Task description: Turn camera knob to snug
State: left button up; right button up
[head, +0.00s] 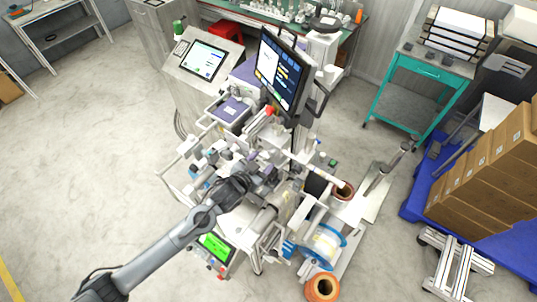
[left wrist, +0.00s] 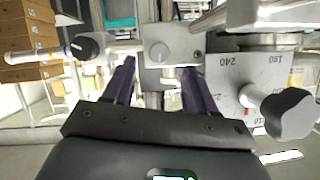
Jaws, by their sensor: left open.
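My left gripper (head: 250,183) reaches into the machine in the head view. In the left wrist view, its two dark purple fingers (left wrist: 160,68) are apart with nothing gripped between them. A grey block with a round face (left wrist: 160,53) lies beyond and between the fingertips; I cannot tell if they touch it. A large grey lobed knob (left wrist: 288,112) sits at the right beside a numbered dial plate (left wrist: 226,88). I cannot tell which is the camera knob. My right gripper is not visible.
The machine carries a monitor (head: 280,70) and a tablet panel (head: 203,60) behind my gripper. A blue-rimmed reel (head: 323,243) and an orange spool (head: 322,287) are at its front right. Boxes (head: 487,165) stand on a blue pallet at right. Open floor lies left.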

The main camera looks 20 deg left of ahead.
aim_at(271, 154)
pick_arm(q)
jog(key=shift+x, duration=2.6)
jog(key=shift+s, duration=0.1)
jog(key=shift+c, duration=0.3)
jog(key=c, duration=1)
jog(key=shift+d+m+t+y, duration=0.15)
jog(key=shift+m+t+y, duration=0.15)
jog(key=shift+m+y, duration=0.6)
jog(key=shift+f+m+t+y, duration=0.1)
jog(key=shift+m+t+y, duration=0.4)
jog(key=shift+m, duration=0.9)
